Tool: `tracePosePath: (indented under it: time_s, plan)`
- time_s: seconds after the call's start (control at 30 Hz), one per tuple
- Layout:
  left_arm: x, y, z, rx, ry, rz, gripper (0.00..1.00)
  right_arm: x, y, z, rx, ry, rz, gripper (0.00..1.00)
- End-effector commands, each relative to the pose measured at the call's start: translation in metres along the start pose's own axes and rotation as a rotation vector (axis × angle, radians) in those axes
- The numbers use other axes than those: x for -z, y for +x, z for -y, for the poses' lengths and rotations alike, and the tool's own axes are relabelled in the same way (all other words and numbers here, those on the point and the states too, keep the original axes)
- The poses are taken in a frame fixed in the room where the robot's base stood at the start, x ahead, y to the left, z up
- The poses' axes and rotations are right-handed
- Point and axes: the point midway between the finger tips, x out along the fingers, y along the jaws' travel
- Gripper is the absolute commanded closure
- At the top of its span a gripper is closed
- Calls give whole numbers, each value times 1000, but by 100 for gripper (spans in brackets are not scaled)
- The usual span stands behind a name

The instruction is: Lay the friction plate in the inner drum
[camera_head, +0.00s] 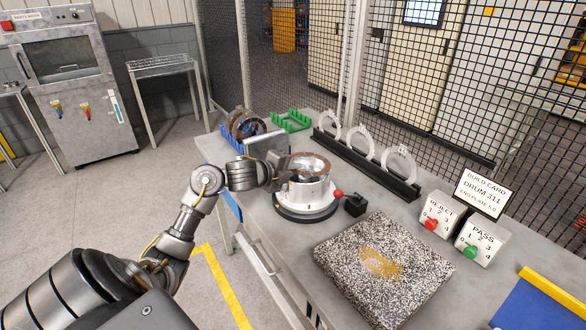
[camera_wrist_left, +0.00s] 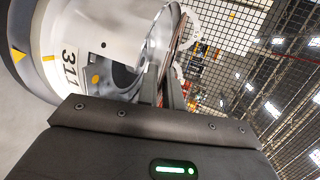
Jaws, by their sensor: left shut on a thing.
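The drum (camera_head: 306,192) is a silvery cylinder on a round turntable with a dark base (camera_head: 305,214). A brown-rimmed friction plate (camera_head: 318,161) shows at the drum's top. My left gripper (camera_head: 286,168) is at the drum's upper left rim, shut on the plate's near edge. In the left wrist view the fingers (camera_wrist_left: 165,92) pinch the thin plate (camera_wrist_left: 176,45), seen edge-on, beside the drum's open mouth. The drum (camera_wrist_left: 75,35) there carries the number 311. I cannot tell whether the plate touches the drum inside. My right gripper is not in view.
A blue rack (camera_head: 228,131) holds more brown rings; a green rack (camera_head: 291,121) stands beside it. Steel rings (camera_head: 398,165) stand in a black rack (camera_head: 405,188). A red-knobbed lever (camera_head: 338,194) is right of the drum. A speckled slab (camera_head: 385,270) and counters (camera_head: 437,215) lie nearer.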

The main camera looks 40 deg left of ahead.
Motion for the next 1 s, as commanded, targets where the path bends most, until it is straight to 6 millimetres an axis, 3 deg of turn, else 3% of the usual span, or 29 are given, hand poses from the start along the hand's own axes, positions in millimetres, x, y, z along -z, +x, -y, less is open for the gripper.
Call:
tracePosePath:
  time_s: [0.03,0.37,0.4,0.57,1.0]
  plan:
    - [1,2,-7,-10,2,-2,100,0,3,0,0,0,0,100]
    - [1,2,-8,-11,3,-2,100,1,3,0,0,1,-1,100]
    - [1,2,-8,-11,2,-3,87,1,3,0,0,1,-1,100]
    - [1,2,-6,-7,2,-2,66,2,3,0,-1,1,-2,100]
    - [0,2,-5,-4,1,-1,66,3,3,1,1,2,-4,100]
